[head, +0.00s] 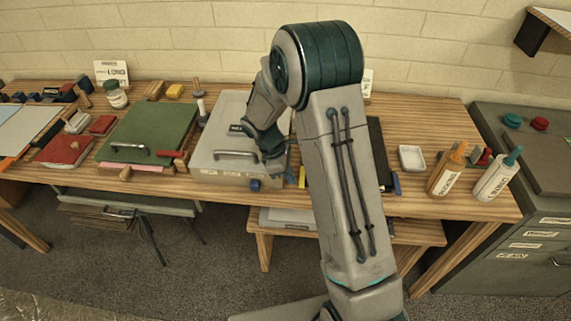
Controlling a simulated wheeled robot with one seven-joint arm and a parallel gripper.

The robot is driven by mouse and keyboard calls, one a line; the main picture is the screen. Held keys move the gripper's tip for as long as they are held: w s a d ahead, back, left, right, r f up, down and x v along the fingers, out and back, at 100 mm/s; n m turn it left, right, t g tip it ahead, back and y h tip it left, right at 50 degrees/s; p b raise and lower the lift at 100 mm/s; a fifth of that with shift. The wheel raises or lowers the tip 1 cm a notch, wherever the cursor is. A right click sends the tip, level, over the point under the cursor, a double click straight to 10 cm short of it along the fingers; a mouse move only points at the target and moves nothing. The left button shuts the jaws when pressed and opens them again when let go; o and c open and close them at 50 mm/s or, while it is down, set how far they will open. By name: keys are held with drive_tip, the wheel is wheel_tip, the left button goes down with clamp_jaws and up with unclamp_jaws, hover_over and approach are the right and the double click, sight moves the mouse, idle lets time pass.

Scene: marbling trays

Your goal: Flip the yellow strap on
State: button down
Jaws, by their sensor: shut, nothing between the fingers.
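A small upright yellow piece (302,177), likely the yellow strap, shows at the table's front edge, just left of my forearm. It is too small to tell which way it is flipped. A grey lidded tray (205,160) with a bar handle stands left of it, with a small blue piece (255,185) low on its front. My gripper (275,164) points down over the tray's right front part, left of and above the yellow piece. It is shut and empty; its fingertips are small and dark here. My arm hides the tray's right side and what lies behind it.
A green lidded tray (150,128) with a handle stands to the left. A white dish (412,158), an orange bottle (446,172) and a white bottle (496,178) stand right. A grey cabinet (530,220) adjoins the right end. A blue piece (396,183) shows right of my arm.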

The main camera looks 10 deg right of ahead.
drive_tip(key=shift+d+f, duration=0.2)
drive_tip(key=shift+f, duration=0.25)
